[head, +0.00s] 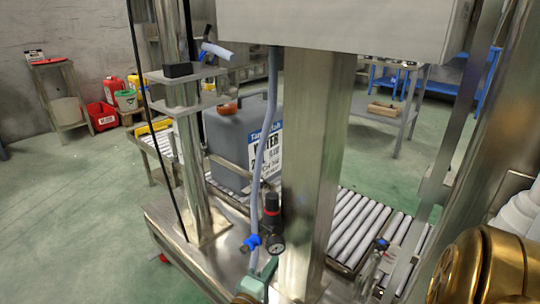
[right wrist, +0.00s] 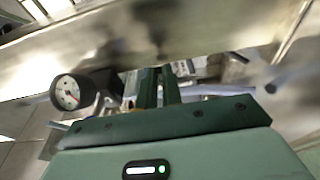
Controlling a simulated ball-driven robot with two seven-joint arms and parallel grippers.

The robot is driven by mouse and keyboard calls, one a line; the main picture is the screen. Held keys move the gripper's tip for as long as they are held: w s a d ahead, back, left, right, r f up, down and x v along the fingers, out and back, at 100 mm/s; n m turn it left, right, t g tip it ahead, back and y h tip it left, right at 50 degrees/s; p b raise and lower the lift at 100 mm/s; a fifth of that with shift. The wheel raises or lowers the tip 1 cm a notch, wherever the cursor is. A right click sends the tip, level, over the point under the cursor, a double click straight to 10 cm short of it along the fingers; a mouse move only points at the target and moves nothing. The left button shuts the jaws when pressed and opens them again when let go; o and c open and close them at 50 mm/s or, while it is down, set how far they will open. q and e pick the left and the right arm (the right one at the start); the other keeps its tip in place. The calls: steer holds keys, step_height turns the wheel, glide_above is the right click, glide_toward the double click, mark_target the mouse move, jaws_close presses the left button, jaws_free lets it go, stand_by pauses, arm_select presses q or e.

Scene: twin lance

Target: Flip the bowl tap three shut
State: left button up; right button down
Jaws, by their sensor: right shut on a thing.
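A small tap with a blue handle (head: 251,242) sits low on the steel frame, beside a black regulator with a gauge (head: 277,243). My green right gripper (head: 257,258) comes up from below with its fingertips at this blue handle. It is shut on it, though the fingers cover the contact. In the right wrist view the two dark fingers (right wrist: 158,75) reach forward and what lies between them is hard to make out. The gauge (right wrist: 68,92) is left of them. A second small blue-handled tap (head: 382,243) is at the lower right. My left gripper is not in view.
A steel column (head: 312,170) stands just right of the gripper, and a grey-blue hose (head: 264,150) hangs down to it. A grey labelled canister (head: 235,140) stands on the roller conveyor (head: 350,228) behind. Open green floor (head: 85,190) lies to the left.

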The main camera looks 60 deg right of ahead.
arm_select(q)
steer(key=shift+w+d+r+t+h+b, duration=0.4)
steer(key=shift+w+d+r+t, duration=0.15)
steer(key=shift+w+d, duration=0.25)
arm_select(e)
steer(key=shift+w+a+m+g+y, duration=0.15)
steer(key=shift+w+m+g+y, duration=0.3)
steer(key=shift+m+g, duration=1)
steer(key=shift+w+a+m+g+y, duration=0.2)
steer(key=shift+w+m+g, duration=0.55)
steer(key=shift+g, duration=1.35)
steer(key=shift+w+a+m+g+y, duration=0.1)
steer(key=shift+w+m+g+y, duration=0.25)
steer(key=shift+m+g, duration=1.2)
steer(key=shift+f+g, duration=0.1)
steer(key=shift+g, duration=0.3)
steer(key=c, duration=1.6)
jaws_free()
steer(key=shift+o, duration=0.2)
